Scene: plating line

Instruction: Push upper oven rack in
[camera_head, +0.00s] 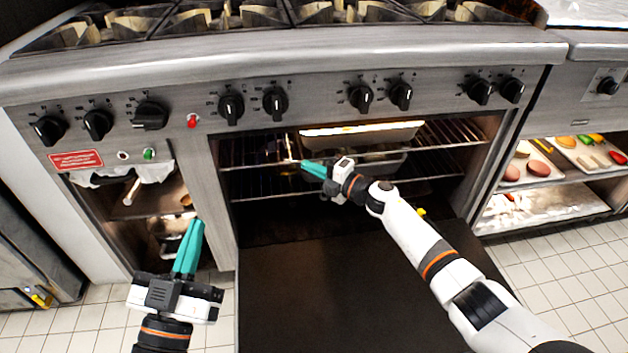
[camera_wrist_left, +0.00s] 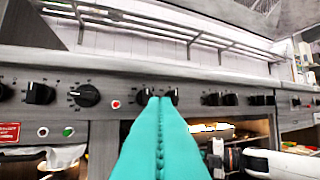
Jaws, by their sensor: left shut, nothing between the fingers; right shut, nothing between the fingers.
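The upper oven rack (camera_head: 452,135) is a dark wire rack inside the open oven, with a pale tray (camera_head: 362,135) on it. My right gripper (camera_head: 306,167) is shut and empty, with its teal fingertips at the oven opening near the rack's front edge. I cannot tell whether they touch the rack. My left gripper (camera_head: 194,228) is shut and empty, raised in front of the compartment left of the oven. Its teal fingers also show in the left wrist view (camera_wrist_left: 160,108). My right arm hides part of the oven's inside.
The dark oven door (camera_head: 330,290) is folded down in front. A lower rack (camera_head: 265,187) lies below the upper one. Control knobs (camera_head: 275,102) line the panel above. Shelves with food trays (camera_head: 540,212) stand at the right. Tiled floor shows on both sides of the door.

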